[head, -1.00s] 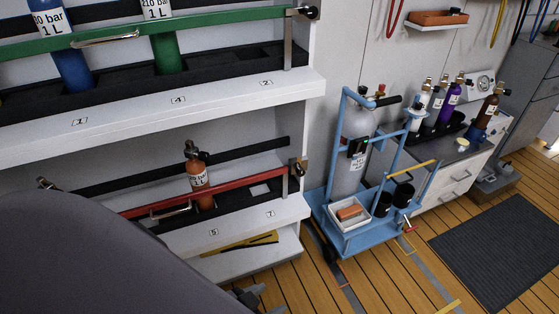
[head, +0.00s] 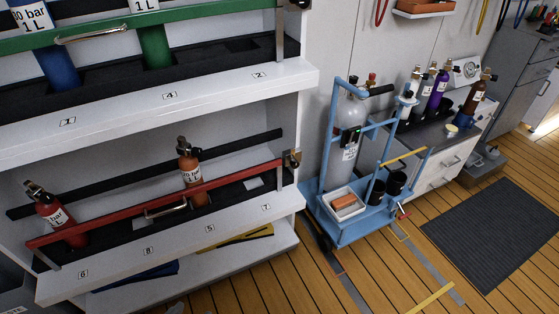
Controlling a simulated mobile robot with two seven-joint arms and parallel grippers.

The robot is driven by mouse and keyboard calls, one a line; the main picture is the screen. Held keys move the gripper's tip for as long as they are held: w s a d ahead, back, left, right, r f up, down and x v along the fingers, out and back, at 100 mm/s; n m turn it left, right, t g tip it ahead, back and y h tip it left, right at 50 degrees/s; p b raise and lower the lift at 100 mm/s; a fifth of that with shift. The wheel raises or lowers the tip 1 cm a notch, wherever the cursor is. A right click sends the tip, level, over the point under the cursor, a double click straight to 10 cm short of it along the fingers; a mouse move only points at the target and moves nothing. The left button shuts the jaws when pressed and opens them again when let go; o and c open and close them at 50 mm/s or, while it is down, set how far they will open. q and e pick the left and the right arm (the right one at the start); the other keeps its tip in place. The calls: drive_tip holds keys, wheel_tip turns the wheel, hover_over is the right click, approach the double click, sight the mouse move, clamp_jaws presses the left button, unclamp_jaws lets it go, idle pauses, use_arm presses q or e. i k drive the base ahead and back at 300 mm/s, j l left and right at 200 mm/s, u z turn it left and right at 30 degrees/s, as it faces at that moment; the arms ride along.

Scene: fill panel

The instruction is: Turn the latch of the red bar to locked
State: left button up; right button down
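The red bar (head: 120,210) runs across the front of the lower shelf (head: 150,250), in front of an orange cylinder (head: 190,165) and a red cylinder (head: 55,215) that leans to the left. A metal handle (head: 165,208) sits at the middle of the bar. Neither of my grippers shows in the head view.
The green bar (head: 200,20) crosses the upper shelf above, with blue and green cylinders behind it. A blue trolley (head: 345,232) with a grey cylinder (head: 347,150) stands just right of the shelf. Wooden floor (head: 390,275) is free in front of the trolley.

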sight(295, 164)
drive_tip(key=i+l+u, duration=0.1)
drive_tip(key=i+l, duration=0.35)
drive_tip(key=l, duration=0.2)
drive_tip(key=i+l+u, duration=0.15)
drive_tip(key=l, duration=0.2)
drive_tip(key=i+l, duration=0.25)
drive_tip(key=i+l+u, duration=0.15)
drive_tip(key=l, duration=0.3)
drive_tip(key=i+l, duration=0.25)
drive_tip(key=l, duration=0.15)
drive_tip(key=i+l+u, duration=0.15)
drive_tip(key=l, duration=0.25)
